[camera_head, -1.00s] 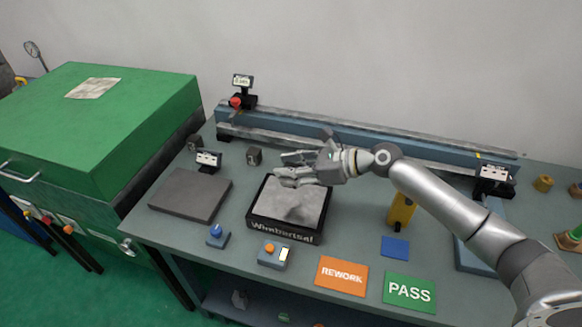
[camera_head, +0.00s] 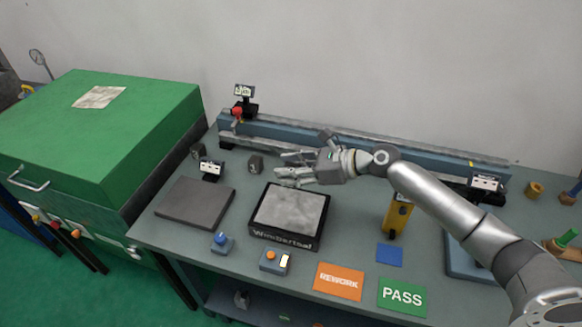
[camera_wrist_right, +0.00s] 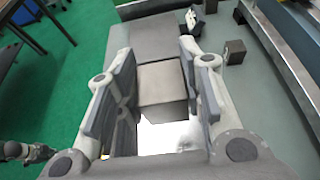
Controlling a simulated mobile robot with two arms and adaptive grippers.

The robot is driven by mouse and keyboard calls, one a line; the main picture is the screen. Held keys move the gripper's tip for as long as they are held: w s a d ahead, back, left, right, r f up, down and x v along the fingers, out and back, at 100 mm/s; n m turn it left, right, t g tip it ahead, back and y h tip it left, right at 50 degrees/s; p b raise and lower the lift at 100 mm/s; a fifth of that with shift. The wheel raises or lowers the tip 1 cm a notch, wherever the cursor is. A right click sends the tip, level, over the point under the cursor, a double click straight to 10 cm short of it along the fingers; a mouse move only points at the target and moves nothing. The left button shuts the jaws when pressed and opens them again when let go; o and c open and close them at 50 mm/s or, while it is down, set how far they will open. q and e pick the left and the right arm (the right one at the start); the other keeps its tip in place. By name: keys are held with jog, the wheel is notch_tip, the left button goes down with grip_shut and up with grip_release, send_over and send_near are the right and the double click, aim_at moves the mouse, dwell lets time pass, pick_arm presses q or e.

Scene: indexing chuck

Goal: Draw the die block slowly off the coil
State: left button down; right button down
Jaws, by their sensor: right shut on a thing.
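My right gripper (camera_head: 291,165) is above and just behind the far edge of the black-framed coil unit (camera_head: 285,244), which has a pale mottled top and white lettering. In the right wrist view the gripper (camera_wrist_right: 160,68) is shut on the grey die block (camera_wrist_right: 162,84), held between its two fingers. A bright white patch shows below the block there. In the head view I cannot pick the block out, as the fingers hide it. The block looks apart from the coil's top.
A dark grey plate (camera_head: 195,202) lies left of the coil. A small dark cube (camera_head: 255,163) stands behind it. A blue-button box (camera_head: 221,243) and an orange-button box (camera_head: 275,260) are in front. A long blue rail (camera_head: 380,147) runs along the back.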

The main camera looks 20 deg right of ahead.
jog(key=shift+r+p, duration=0.45)
jog(key=shift+r, duration=0.2)
jog(key=s+d+p, duration=0.2)
jog(key=s+d, duration=0.3)
jog(key=s, duration=0.1)
jog(key=shift+d+r, duration=0.3)
jog(key=shift+r, duration=0.15)
jog(key=s+d+r+p, duration=0.1)
jog(key=s+d+p, duration=0.2)
jog(key=s+d, duration=0.2)
jog(key=shift+s+d, duration=0.25)
jog(key=shift+s, duration=0.4)
dwell(0.6)
